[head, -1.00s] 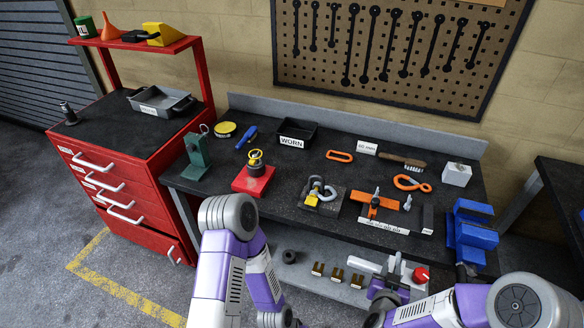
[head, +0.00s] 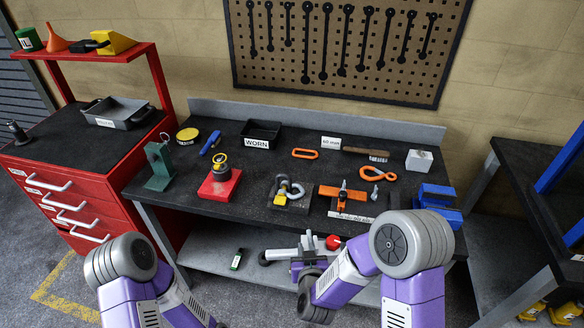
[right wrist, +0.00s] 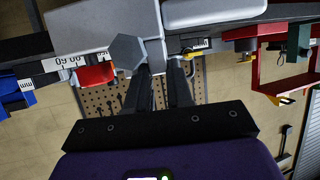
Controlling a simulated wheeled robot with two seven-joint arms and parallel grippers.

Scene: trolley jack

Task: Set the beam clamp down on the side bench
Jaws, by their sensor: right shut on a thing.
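My right gripper (head: 308,268) is shut on the beam clamp (head: 285,254), a grey metal piece with a bar and a bolt. It is held in front of the main workbench, below its top's front edge. In the right wrist view the grey clamp (right wrist: 100,22) fills the upper middle, with its hexagonal end (right wrist: 126,54) near the dark fingers (right wrist: 160,88). The side bench (head: 545,185), dark-topped with a blue upright, stands at the far right, partly cut off by the frame. My left arm shows at lower left, but its gripper is out of view.
The main workbench (head: 235,195) carries a red block (head: 220,187), a black WORN tray (head: 262,133), orange tools and a blue vise (head: 435,195). A red drawer cabinet (head: 75,205) stands left. Yellow pieces (head: 566,312) lie low under the side bench.

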